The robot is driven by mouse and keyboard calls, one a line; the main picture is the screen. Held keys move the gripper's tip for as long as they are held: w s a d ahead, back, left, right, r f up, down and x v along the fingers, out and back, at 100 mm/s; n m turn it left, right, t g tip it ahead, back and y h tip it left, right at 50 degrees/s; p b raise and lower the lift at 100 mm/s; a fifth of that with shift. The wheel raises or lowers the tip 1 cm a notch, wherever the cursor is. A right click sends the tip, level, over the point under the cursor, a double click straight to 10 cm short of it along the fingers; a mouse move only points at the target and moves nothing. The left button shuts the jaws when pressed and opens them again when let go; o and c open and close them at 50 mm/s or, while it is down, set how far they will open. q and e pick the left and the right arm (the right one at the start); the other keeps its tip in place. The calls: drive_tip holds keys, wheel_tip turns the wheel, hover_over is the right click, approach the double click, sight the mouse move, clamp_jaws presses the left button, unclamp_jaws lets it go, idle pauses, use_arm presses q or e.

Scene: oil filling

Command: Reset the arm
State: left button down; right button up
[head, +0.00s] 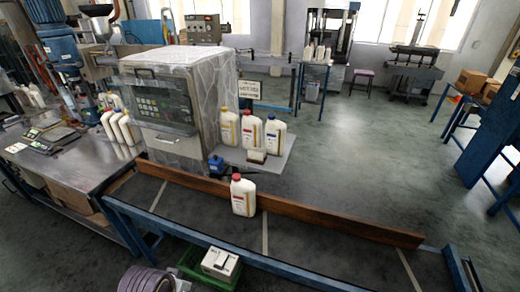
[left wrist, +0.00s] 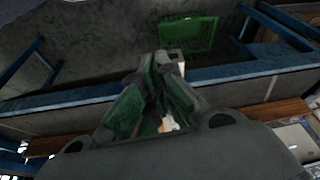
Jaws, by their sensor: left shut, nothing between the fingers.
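My left gripper (left wrist: 161,60) shows in the left wrist view with its green-padded fingers shut together and nothing held. It is over the blue-framed conveyor bench edge (left wrist: 90,95). A white bottle with a red cap (head: 243,195) stands upright on the bench, in front of the wooden rail (head: 330,222). A small pale and orange patch (left wrist: 168,124) shows between the fingers' bases; I cannot tell what it is.
Three bottles (head: 250,130) stand on a plate beside the plastic-wrapped machine (head: 165,105). A green crate (head: 193,262) with a white box (head: 220,263) is below the bench's front edge; the crate also shows in the left wrist view (left wrist: 188,35). The bench is clear right of the red-capped bottle.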

use_arm(q)
wheel_tip(320, 180, down, 34)
drive_tip(key=s+g+b, duration=0.1)
drive_tip(key=s+b, duration=0.1)
drive_tip(key=s, duration=0.1)
drive_tip(key=s+a+f+b, duration=0.1)
drive_tip(key=s+a+f, duration=0.1)
drive_tip(key=s+f, duration=0.9)
drive_tip(key=s+a+f+g+b, duration=0.1)
drive_tip(key=s+a+f, duration=0.1)
drive_tip(key=s+f, duration=0.9)
drive_tip(key=shift+a+f+g, duration=0.2)
drive_tip(key=shift+f+g, duration=0.1)
drive_tip(key=shift+f, duration=0.15)
drive_tip(key=shift+m, duration=0.3)
